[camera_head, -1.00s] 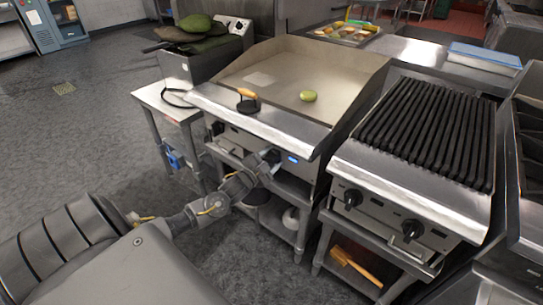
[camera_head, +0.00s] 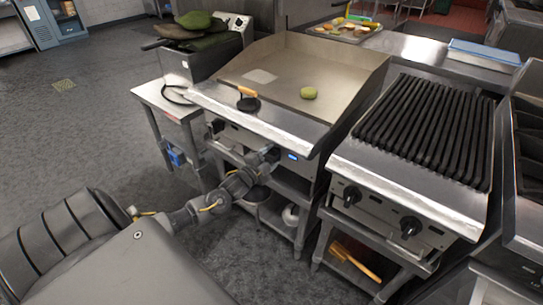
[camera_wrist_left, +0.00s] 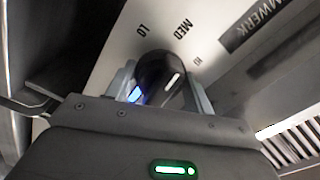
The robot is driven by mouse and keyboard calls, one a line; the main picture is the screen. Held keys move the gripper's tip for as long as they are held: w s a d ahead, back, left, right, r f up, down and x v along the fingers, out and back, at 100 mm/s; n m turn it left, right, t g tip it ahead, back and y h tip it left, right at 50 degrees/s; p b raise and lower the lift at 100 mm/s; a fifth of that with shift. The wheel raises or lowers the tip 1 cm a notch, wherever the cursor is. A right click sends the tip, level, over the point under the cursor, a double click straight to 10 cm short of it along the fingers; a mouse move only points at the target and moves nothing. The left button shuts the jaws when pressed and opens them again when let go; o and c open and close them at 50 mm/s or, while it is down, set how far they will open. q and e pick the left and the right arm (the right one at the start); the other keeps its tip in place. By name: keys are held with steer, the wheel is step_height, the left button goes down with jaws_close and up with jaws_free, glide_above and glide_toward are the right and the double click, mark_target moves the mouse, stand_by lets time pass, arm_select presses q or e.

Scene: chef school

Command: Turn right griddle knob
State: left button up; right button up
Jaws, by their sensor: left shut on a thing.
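The griddle (camera_head: 300,80) has a flat steel plate and a front panel below its edge. The knob's white mark slants up and right, towards the MED and HI side of the printed LO, MED, HI labels. My gripper hides the knob's lower part. My right gripper is out of view.
A press with a wooden handle (camera_head: 248,98) and a green round item (camera_head: 309,92) rest on the griddle. A charbroiler (camera_head: 425,125) with black knobs stands to the right. A fryer (camera_head: 205,60) stands to the left. The floor at left is open.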

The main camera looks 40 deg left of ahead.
arm_select(q)
steer(key=o, duration=0.7)
steer(key=s, duration=1.1)
steer(key=shift+d, duration=0.15)
